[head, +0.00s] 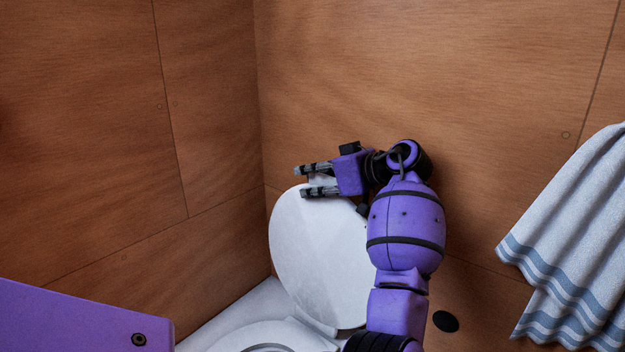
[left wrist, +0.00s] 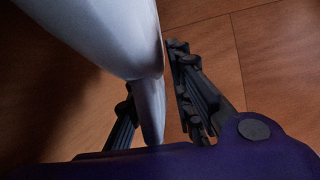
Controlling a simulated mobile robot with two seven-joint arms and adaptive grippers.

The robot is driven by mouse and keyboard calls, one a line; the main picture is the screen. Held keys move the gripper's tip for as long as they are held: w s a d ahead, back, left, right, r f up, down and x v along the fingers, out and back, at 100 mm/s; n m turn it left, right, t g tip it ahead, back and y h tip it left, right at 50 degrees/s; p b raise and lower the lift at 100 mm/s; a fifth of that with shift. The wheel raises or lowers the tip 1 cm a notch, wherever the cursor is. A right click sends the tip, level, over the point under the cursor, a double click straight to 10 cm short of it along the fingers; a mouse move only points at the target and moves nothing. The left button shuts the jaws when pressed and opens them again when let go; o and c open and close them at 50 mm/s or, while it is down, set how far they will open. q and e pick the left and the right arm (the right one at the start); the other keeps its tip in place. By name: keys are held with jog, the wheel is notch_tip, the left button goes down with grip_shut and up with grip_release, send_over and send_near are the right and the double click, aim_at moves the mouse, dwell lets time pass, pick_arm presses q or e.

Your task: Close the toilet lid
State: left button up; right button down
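The white toilet lid (head: 315,250) stands raised, leaning towards the wooden wall behind it, above the white toilet seat (head: 250,338). My left gripper (head: 312,180) is at the lid's top edge, pointing left. In the left wrist view the lid (left wrist: 140,45) runs between the two spread fingers of that gripper (left wrist: 155,105). The left finger is close against or partly behind the lid; a gap shows between the lid and the right finger. My left forearm covers the lid's right side. My right gripper is out of view.
Wooden walls (head: 400,60) meet in a corner just left of the lid. A striped towel (head: 575,240) hangs at the right. A dark round fitting (head: 446,321) is low on the wall. The space left of the lid is open.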

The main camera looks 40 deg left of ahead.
pick_arm(q)
grip_shut()
jog(key=shift+s+d, duration=0.1)
jog(key=shift+s, duration=0.35)
jog(key=s+d+f+n+t, duration=0.1)
jog(key=s+f, duration=0.2)
jog(key=s, duration=0.9)
jog(key=s+d+f+n+t, duration=0.1)
jog(key=s+f, duration=0.2)
jog(key=s, duration=0.9)
jog(key=shift+s+d+f+n+p, duration=0.3)
jog(key=shift+s+d+n+p, duration=0.05)
jog(key=shift+n, duration=0.05)
jog(key=shift+o, duration=1.8)
grip_release()
jog(key=shift+w, duration=0.15)
